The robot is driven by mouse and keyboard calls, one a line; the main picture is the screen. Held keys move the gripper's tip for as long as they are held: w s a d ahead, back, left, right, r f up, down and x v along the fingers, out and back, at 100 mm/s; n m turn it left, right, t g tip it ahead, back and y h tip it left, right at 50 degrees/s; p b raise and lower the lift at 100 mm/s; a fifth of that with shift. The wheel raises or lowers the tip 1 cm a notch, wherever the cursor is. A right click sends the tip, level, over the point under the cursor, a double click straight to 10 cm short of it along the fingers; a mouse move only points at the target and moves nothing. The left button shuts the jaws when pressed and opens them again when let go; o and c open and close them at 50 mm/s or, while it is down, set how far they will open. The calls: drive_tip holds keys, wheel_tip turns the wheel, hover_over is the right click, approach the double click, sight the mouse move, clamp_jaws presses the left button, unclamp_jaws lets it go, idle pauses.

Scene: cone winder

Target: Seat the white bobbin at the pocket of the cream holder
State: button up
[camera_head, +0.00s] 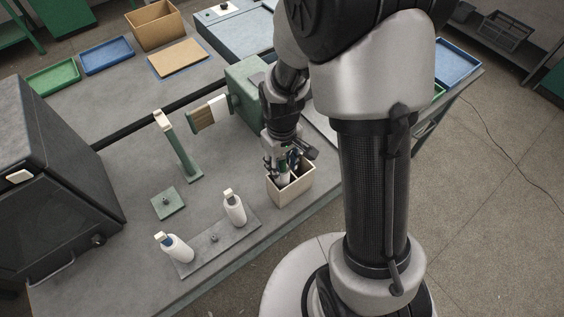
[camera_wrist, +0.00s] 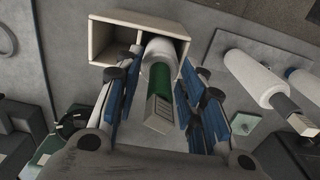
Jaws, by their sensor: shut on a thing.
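My gripper (camera_head: 284,163) points down over the cream holder (camera_head: 293,195), a small open box at the table's front edge. In the wrist view its blue-padded fingers (camera_wrist: 158,92) stand on both sides of a white bobbin (camera_wrist: 160,49) with a green band and a pale end block facing the camera. The gripper is shut on this bobbin. The bobbin's far end lies within the opening of the cream holder (camera_wrist: 99,42), in its right-hand part in the wrist view. Whether it touches the pocket floor is hidden.
A green machine with a post (camera_head: 180,150) stands behind. A dark cabinet (camera_head: 50,160) is at the left. Trays and a cardboard box (camera_head: 157,27) lie at the back.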

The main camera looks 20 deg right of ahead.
drive_tip(key=shift+f+b, duration=0.5)
drive_tip(key=shift+f, duration=0.15)
drive_tip(key=o, duration=1)
drive_tip(key=shift+o, duration=0.2)
drive_tip(key=shift+r, duration=0.1)
wheel_tip(320, 180, up, 12)
drive_tip(key=shift+f, duration=0.1)
idle(0.5)
